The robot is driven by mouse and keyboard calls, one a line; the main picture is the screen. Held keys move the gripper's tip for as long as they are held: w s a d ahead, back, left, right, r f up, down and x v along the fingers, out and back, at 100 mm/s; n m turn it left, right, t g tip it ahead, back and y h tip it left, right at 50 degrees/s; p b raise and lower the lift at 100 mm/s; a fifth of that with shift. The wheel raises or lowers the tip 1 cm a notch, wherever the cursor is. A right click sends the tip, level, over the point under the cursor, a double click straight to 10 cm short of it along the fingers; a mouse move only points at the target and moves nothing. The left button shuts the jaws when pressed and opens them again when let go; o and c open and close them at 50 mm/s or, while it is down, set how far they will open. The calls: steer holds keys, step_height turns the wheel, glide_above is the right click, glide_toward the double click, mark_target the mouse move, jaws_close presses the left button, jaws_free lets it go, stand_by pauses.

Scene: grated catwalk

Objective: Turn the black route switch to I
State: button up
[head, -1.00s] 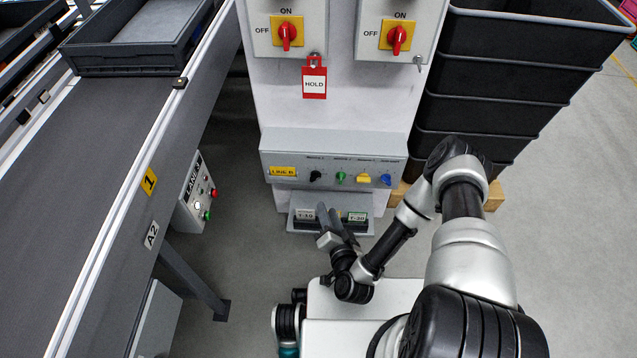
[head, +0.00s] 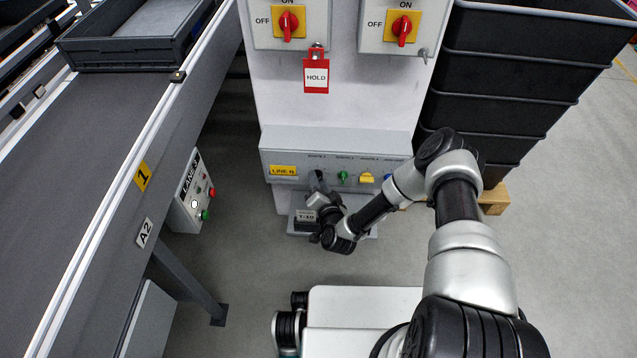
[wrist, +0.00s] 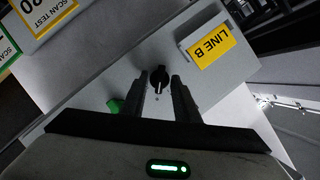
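The black route switch (wrist: 159,78) is a small rotary knob on the grey LINE B panel (head: 266,160). In the wrist view it sits between and just beyond the two fingertips of my gripper (wrist: 160,85). The fingers are apart, one on each side of the knob, and I cannot tell whether they touch it. A pale mark on the knob points toward my gripper. The switch's position letters are not legible.
Green (head: 342,176) and yellow (head: 366,177) knobs and a partly hidden blue knob (head: 388,178) are to the right. A LINE B label (head: 283,170) is to the left. A ledge (head: 301,227) lies below. A red HOLD tag (head: 316,77) hangs above. Black crates (head: 500,95) stand right.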

steer(key=shift+c, duration=0.3)
steer(key=c, duration=0.6)
steer(key=shift+a+r+n+p, duration=0.1)
steer(key=shift+r+n+p, duration=0.05)
steer(key=shift+n+p, duration=0.15)
steer(key=shift+a+n+g+h+p, duration=0.2)
steer(key=shift+n+h+p, duration=0.65)
steer(key=shift+n, duration=0.5)
steer(key=shift+a+n+g+h+p, duration=0.15)
steer(key=shift+n+h+p, duration=0.4)
steer(key=shift+n+h, duration=0.65)
steer(key=shift+d+n, duration=0.1)
steer(key=shift+n, duration=0.15)
